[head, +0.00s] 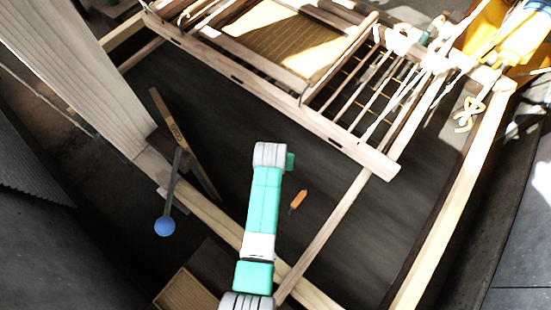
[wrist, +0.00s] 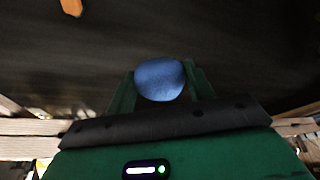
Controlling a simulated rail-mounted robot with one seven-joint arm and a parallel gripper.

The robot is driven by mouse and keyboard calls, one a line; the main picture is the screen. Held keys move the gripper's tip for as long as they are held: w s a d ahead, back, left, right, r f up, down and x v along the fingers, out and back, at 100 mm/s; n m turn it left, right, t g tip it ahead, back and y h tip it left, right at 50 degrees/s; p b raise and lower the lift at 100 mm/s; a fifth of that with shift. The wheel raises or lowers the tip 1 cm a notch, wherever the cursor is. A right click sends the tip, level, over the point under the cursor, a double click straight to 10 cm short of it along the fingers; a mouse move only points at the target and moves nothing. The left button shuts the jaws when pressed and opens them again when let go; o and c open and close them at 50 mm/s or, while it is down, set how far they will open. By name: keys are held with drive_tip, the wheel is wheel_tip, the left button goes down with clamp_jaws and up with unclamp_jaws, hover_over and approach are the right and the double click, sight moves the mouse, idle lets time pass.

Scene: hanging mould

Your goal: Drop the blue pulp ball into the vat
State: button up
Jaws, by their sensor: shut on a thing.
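The blue pulp ball (wrist: 159,79) is between the two green fingers of my gripper (wrist: 161,88) in the wrist view. My gripper is shut on it. In the head view my arm's end is over the vat, and the held ball and the fingers are hidden behind the arm. The vat (head: 400,215) is a wide, dark basin with pale wooden beams along its sides. Its dark surface also fills the wrist view (wrist: 240,45) beyond the ball. The ball's height above that surface is hard to tell.
A slatted wooden mould frame (head: 285,105) with ropes spans the vat's far side. A small orange object (head: 298,200) is over the dark surface, right of my arm. A grey rod with a blue round end (head: 164,226) and a wooden bar (head: 175,130) are at left.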

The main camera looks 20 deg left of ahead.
drive_tip(key=shift+f, duration=0.65)
drive_tip(key=shift+r, duration=0.1)
drive_tip(key=o, duration=1.1)
drive_tip(key=p+v, duration=0.1)
drive_tip(key=v, duration=0.6)
drive_tip(key=shift+r+p, duration=0.35)
drive_tip(key=shift+s, duration=0.15)
